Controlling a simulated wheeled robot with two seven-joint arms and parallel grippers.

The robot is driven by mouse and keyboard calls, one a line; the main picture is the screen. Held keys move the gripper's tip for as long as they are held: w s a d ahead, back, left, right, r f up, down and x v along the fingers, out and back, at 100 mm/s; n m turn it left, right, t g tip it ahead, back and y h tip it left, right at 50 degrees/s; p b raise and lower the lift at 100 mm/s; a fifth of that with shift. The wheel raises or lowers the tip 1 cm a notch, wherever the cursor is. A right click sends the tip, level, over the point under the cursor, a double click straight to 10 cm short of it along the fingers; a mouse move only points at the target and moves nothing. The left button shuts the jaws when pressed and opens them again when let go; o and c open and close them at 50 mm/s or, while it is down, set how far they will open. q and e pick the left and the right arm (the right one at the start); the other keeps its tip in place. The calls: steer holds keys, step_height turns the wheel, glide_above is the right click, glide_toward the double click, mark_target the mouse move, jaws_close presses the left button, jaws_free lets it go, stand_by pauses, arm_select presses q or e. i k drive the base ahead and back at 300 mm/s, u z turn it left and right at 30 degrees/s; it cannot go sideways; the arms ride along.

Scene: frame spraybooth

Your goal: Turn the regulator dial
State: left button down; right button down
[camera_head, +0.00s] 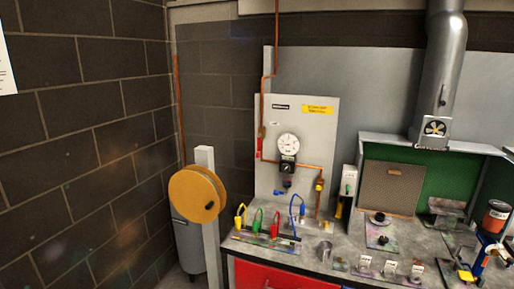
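A grey regulator panel (325,128) stands upright at the back of the workbench. On it is a round white gauge (289,144), with a black regulator dial (288,167) just below it. Copper pipe runs down to and across the panel around them. The dial is small in the view, and its markings cannot be read. Neither of my grippers is in view.
The grey workbench (340,252) has a red drawer front (275,277). Several coloured hooked tools (259,222) stand in front of the panel. An orange reel (197,194) on a white post stands left.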

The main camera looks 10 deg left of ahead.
mark_target(285, 168)
steer(key=u, duration=2.2)
steer(key=i, duration=1.2)
steer(key=z, duration=2.9)
